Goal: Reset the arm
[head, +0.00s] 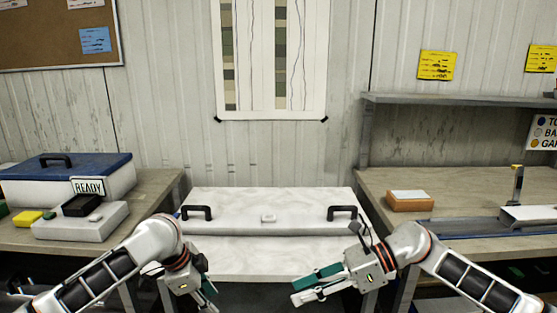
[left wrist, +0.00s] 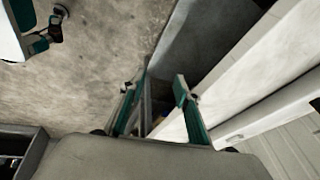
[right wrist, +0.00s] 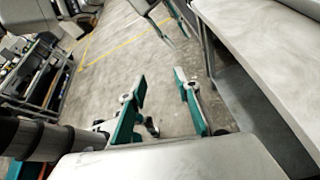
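My right gripper (head: 306,287) is in front of the white bench, low at its right part in the head view. In the right wrist view its two teal fingers (right wrist: 158,98) stand apart with nothing between them. My left gripper (head: 212,298) points down at the bench's front left, partly cut off by the head view's bottom edge. In the left wrist view its fingers (left wrist: 160,98) are apart and empty, beside the bench's pale edge.
The left table (head: 25,238) holds a blue-lidded case (head: 66,180), a READY sign (head: 88,187) and a yellow block (head: 27,218). The right table (head: 376,184) holds an orange-brown box (head: 408,201) and a rail (head: 470,226). A shelf (head: 440,100) hangs above it. Bare floor (right wrist: 165,65) lies below.

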